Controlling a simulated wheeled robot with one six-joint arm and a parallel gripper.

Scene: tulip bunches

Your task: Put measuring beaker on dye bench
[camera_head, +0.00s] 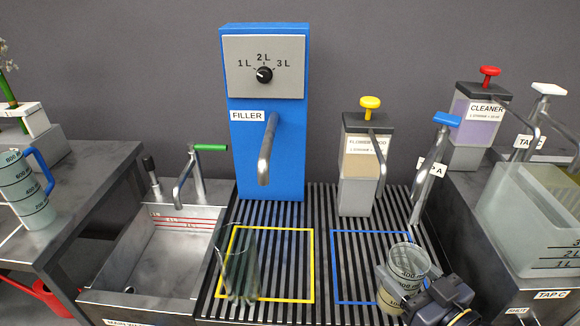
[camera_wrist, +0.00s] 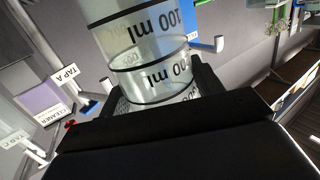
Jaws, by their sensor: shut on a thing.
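The measuring beaker (camera_head: 408,262) is a clear cylinder with dark volume marks, at the lower right of the head view. My gripper (camera_head: 412,291) is shut on it from the right front, low on its side. The beaker looks roughly upright over the right part of the blue square outline (camera_head: 345,301); I cannot tell whether it touches the grating. A pale tint shows at its bottom, possibly liquid. In the wrist view the beaker (camera_wrist: 143,52) fills the space between my dark fingers. No surface in view is labelled as the dye bench.
A clear glass vase (camera_head: 239,263) stands in the yellow square on the slatted grating. Behind are the blue filler (camera_head: 240,165), a yellow-topped dispenser (camera_head: 357,190) and blue-handled tap A (camera_head: 425,180). A sink (camera_head: 165,250), a left bench (camera_head: 85,172) with a blue-handled jug (camera_head: 25,192), and a clear tank (camera_head: 520,215) flank it.

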